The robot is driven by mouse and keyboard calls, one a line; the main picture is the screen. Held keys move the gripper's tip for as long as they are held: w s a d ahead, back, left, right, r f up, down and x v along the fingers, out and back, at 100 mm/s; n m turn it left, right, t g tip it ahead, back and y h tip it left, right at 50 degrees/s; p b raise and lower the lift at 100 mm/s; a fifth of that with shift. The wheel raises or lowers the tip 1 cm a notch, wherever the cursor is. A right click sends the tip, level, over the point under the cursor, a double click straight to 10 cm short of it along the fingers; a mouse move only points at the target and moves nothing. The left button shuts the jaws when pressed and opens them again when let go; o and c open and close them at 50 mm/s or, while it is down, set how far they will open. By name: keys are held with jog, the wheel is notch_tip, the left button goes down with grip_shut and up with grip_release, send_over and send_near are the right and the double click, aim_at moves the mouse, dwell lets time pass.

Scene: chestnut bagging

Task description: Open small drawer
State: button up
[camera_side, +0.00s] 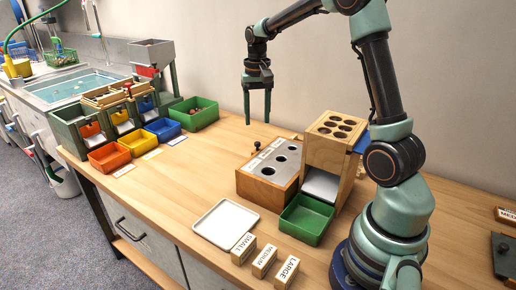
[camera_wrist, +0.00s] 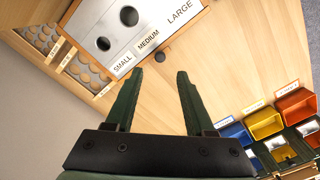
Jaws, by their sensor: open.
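My gripper (camera_side: 258,122) is open and empty, its two fingers pointing down above the wooden table. In the wrist view my gripper (camera_wrist: 158,75) shows with its fingers apart and nothing between them. No drawer can be told for sure as the small one. A wooden box with a metal top and holes (camera_side: 247,187) stands to the right of and below my gripper in the side view. In the wrist view this box (camera_wrist: 128,40) carries labels SMALL, MEDIUM and LARGE. A dark knob (camera_wrist: 161,57) lies by its edge, near the fingertips. It also shows in the side view (camera_side: 256,146).
Orange (camera_side: 109,157), yellow (camera_side: 138,143) and blue (camera_side: 163,129) bins stand before a green gated stand. A green bin (camera_side: 195,122) is beside them. A taller wooden block (camera_side: 323,150), green tray (camera_side: 306,220), white tray (camera_side: 226,223) and labelled blocks (camera_side: 264,262) are nearer. The table's middle is clear.

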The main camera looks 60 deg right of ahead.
notch_tip(320, 180, down, 8)
jog(key=shift+r, duration=0.2)
grip_shut()
jog(key=shift+r, duration=0.1)
dwell(1.4)
